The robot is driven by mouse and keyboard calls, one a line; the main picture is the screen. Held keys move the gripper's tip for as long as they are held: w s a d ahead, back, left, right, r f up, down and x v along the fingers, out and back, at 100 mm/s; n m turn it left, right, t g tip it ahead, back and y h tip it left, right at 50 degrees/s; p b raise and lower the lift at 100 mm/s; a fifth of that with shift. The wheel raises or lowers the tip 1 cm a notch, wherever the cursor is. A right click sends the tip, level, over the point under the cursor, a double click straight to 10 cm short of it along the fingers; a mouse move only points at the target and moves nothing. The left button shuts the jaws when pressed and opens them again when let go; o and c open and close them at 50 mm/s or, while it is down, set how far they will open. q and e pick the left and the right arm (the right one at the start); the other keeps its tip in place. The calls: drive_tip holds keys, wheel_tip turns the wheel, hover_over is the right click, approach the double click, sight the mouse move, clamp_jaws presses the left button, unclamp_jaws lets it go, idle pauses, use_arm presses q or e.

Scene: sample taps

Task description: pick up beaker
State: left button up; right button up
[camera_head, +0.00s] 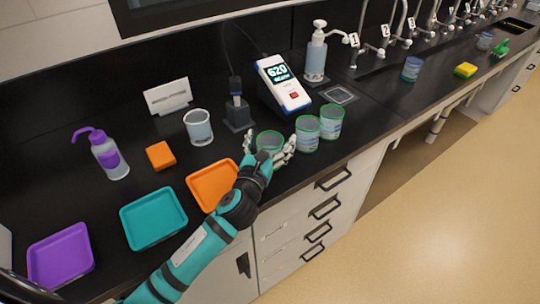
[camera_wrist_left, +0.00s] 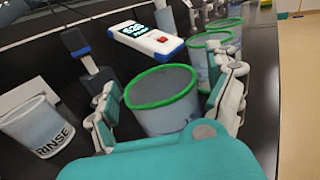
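A clear beaker with a green rim (camera_head: 269,141) stands on the black counter. In the wrist view this beaker (camera_wrist_left: 163,103) sits between the two fingers of my left gripper (camera_wrist_left: 170,115). The fingers are spread on either side of it, and I see a gap at the left finger; contact at the right finger is hard to tell. In the head view my left gripper (camera_head: 268,151) reaches around the beaker from the front. Two more green-rimmed beakers (camera_head: 307,133) (camera_head: 331,121) stand just to the right. My right gripper is not in view.
A meter reading 620 (camera_head: 283,84) and a dark probe stand (camera_head: 237,113) are behind. A RINSE beaker (camera_head: 198,127) is to the left, with orange (camera_head: 214,185), teal (camera_head: 153,218) and purple (camera_head: 61,256) trays. Numbered taps line the back right.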

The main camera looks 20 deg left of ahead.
use_arm(q)
drive_tip(key=c, duration=1.6)
drive_tip(key=shift+c, duration=0.2)
drive_tip(key=shift+r, duration=0.15)
